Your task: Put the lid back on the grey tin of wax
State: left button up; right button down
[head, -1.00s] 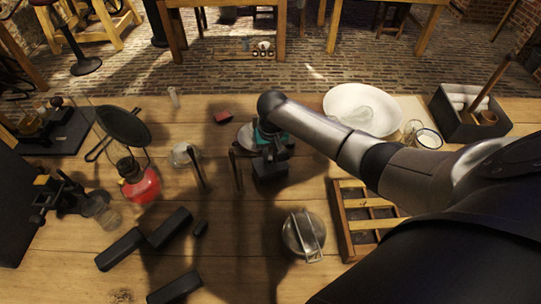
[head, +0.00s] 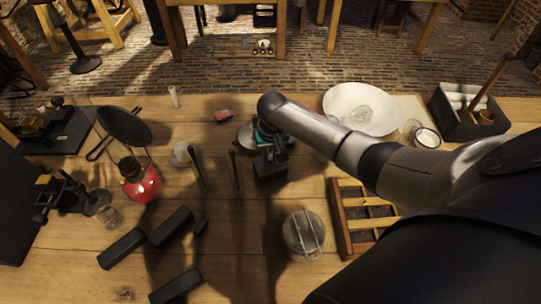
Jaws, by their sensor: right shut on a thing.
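My right gripper (head: 270,168) comes in from the right and points down over the middle of the table. It is shut, but what it holds is hidden by its dark body and the wrist. A grey round disc (head: 245,136) shows partly behind the wrist; I cannot tell whether it is the tin or its lid. A round grey vessel (head: 293,238) with a wire-like bar across its top stands at the front, apart from the gripper. I cannot tell surely which round thing is the wax tin. My left gripper is not in view.
Two thin dark upright rods (head: 236,168) stand just left of the gripper. A red flask (head: 143,187), black blocks (head: 122,248) and a small glass dish (head: 181,154) lie left. A wooden rack (head: 346,225) and white bowl (head: 345,97) are right.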

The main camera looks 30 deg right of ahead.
jog(key=shift+p, duration=0.35)
jog(key=shift+f, duration=0.15)
dwell(1.1)
jog(key=shift+p, duration=0.55)
dwell(0.4)
jog(key=shift+c, duration=1.1)
grip_release()
jog(key=shift+r+p, duration=3.55)
jog(key=shift+p, duration=0.5)
